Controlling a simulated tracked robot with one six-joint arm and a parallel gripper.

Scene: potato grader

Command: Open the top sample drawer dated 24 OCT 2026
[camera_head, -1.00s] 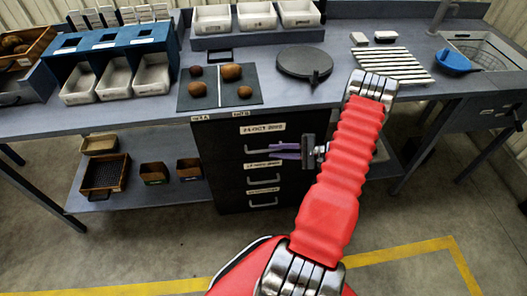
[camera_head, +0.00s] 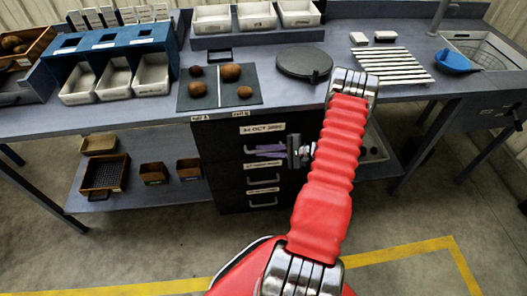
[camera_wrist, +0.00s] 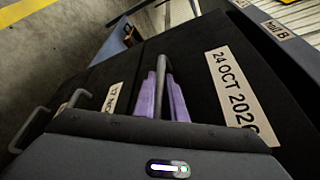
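The black drawer cabinet (camera_head: 225,150) stands under the bench. Its top drawer carries a label (camera_head: 262,129), which reads 24 OCT 2026 in the wrist view (camera_wrist: 238,95). The top drawer looks shut. Its grey bar handle (camera_wrist: 161,75) stands between the purple fingers of my gripper (camera_wrist: 163,92), one finger on each side. A narrow gap shows beside the handle, so the fingers look open. In the head view my gripper (camera_head: 268,151) is at the top handle, partly covering it.
Two lower drawers have handles, the middle one (camera_head: 263,181) and the bottom one (camera_head: 263,204). A board with potatoes (camera_head: 211,98) and a round dark plate (camera_head: 304,64) lie on the bench above. Small boxes (camera_head: 154,173) stand on the lower shelf. The floor before the cabinet is clear.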

